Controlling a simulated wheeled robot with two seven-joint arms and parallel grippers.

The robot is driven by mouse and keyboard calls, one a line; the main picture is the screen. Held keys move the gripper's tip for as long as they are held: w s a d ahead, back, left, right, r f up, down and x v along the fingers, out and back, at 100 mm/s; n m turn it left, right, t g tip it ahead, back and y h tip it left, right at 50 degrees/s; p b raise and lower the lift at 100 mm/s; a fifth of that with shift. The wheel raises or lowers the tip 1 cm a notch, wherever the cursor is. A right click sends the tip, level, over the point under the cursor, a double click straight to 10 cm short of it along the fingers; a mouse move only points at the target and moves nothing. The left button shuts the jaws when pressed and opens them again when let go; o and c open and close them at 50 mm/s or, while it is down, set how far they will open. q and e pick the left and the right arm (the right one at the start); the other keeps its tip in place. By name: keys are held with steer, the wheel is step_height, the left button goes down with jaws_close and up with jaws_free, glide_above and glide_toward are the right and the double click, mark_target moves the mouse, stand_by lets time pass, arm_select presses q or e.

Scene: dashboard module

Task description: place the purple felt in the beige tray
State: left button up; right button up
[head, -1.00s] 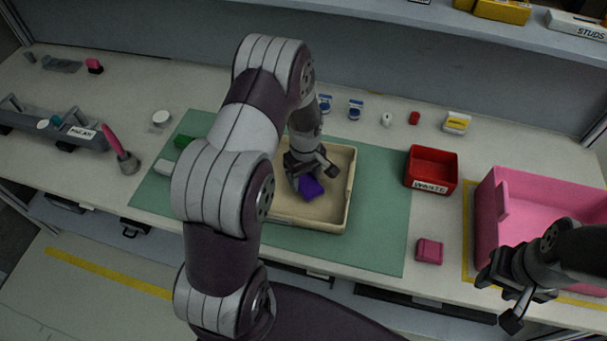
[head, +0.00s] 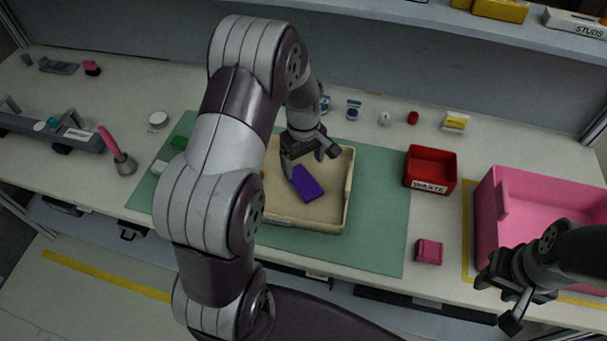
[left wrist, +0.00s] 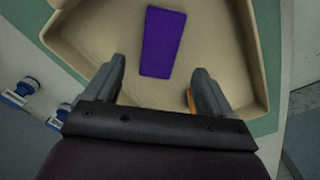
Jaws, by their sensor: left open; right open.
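The purple felt (head: 306,184) lies flat on the floor of the beige tray (head: 325,216), apart from the walls. It also shows in the left wrist view (left wrist: 162,42), ahead of the fingers. My left gripper (head: 309,168) is open and empty just above the felt; its two fingers (left wrist: 160,88) are spread in the left wrist view. My right gripper (head: 505,300) is open and empty at the lower right, in front of the pink bin. My left arm hides the left part of the tray in the head view.
The tray stands on a green mat (head: 383,225). A red waste bin (head: 431,168) and a pink block (head: 428,252) are to its right, with a large pink bin (head: 545,205) beyond. Small bottles (head: 353,110) stand behind the tray. A small orange thing (left wrist: 190,100) shows by one finger.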

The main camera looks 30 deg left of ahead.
arm_select(q)
step_height(320, 180, up, 5)
steer(key=s+d+r+m, duration=0.1)
steer(key=s+d+m, duration=0.3)
steer(key=s+m, duration=0.2)
steer(key=s+d+r+m+t, duration=0.1)
steer(key=s+d+r+m, duration=0.1)
steer(key=s+d+m, duration=0.2)
steer(key=s+m, duration=0.2)
steer(key=s, duration=0.1)
steer(key=shift+s+m, duration=0.3)
steer(key=shift+s, duration=0.05)
